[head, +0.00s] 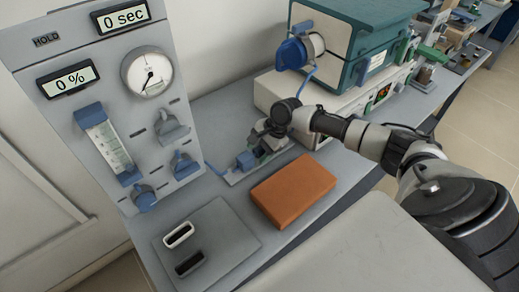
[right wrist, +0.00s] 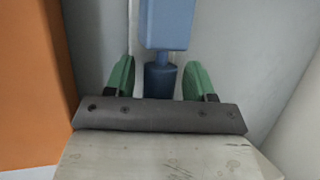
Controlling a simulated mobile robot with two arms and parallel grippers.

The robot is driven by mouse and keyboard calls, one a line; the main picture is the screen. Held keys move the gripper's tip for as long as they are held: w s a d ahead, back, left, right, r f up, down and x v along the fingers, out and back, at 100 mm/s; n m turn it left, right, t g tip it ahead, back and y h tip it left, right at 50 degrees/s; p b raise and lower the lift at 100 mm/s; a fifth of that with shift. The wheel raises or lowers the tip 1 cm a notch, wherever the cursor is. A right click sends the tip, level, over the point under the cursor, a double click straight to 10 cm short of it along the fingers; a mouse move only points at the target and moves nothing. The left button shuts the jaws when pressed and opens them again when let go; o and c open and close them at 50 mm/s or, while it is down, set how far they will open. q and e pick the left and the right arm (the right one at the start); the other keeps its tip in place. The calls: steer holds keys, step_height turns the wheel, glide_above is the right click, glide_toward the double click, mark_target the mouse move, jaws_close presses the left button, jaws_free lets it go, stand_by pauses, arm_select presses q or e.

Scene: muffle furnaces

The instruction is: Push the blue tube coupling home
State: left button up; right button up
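A blue piece that looks like the tube coupling (head: 245,160) sits on a pale low mount on the bench, between the gauge panel and the furnace. In the right wrist view the blue block (right wrist: 166,24) is at the top centre, with a narrower blue neck below it. My right gripper (right wrist: 160,78) is open, its green fingers on either side of the neck with a small gap at each side. In the head view the right gripper (head: 262,145) is at the blue piece, and the arm partly hides the area. My left gripper is not in view.
An orange block (head: 293,190) lies just in front of the mount and shows left in the wrist view (right wrist: 32,85). The gauge panel (head: 105,100) stands left, the teal furnace (head: 340,38) behind. A grey plate (head: 225,240) with two handles lies at front left.

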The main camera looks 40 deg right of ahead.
jaws_close()
steer(key=d+p, duration=0.1)
steer(key=d, duration=0.1)
steer(key=shift+w+d+r, duration=0.1)
steer(key=shift+d+r, duration=0.05)
steer(key=shift+d, duration=0.6)
steer(key=shift+o, duration=0.8)
jaws_free()
steer(key=v, duration=1)
steer(key=shift+d+r, duration=0.2)
steer(key=shift+r, duration=0.05)
